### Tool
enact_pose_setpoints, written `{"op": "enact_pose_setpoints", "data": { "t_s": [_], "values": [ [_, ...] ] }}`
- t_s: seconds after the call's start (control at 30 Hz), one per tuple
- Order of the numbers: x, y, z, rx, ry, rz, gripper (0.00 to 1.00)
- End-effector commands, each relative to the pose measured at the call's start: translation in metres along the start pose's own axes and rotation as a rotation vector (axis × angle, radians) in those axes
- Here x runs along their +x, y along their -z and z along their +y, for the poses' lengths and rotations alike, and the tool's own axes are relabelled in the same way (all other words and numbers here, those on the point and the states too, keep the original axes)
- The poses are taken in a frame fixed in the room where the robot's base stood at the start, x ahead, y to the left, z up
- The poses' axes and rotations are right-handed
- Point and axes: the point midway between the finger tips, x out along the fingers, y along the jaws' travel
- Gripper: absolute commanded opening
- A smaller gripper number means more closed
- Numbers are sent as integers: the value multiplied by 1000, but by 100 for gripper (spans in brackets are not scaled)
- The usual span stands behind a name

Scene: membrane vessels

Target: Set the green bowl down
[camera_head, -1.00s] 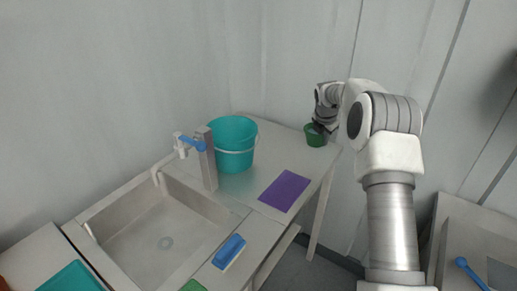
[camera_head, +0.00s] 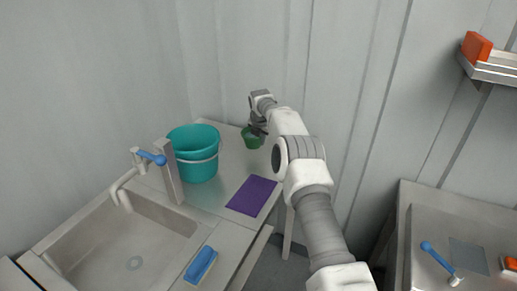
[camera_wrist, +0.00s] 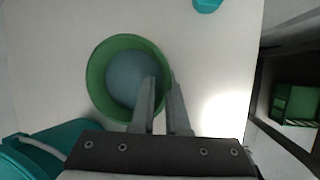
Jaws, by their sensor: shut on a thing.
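The green bowl (camera_head: 253,141) is at the far end of the counter (camera_head: 225,160), right of the teal bucket (camera_head: 190,163). My gripper (camera_head: 258,129) is at its rim. In the wrist view the round green bowl (camera_wrist: 97,79) is seen from above, with a grey-blue inside. My gripper (camera_wrist: 160,88) is shut on its right side wall, one finger inside and one outside. The bowl looks level. I cannot tell whether its base touches the counter or hangs just above it.
The bucket stands left of the bowl, and a purple mat (camera_head: 252,196) lies nearer. In the wrist view, a green crate (camera_wrist: 299,104) sits at right.

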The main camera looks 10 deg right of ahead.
Motion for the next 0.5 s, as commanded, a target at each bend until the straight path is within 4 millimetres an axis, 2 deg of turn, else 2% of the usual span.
{"op": "enact_pose_setpoints", "data": {
  "t_s": [0.17,0.4,0.5],
  "values": [
    [6,3,3,1,0,-1,0],
    [35,16,-4,1,0,1,0],
    [39,17,-4,1,-1,-1,0]
  ]
}}
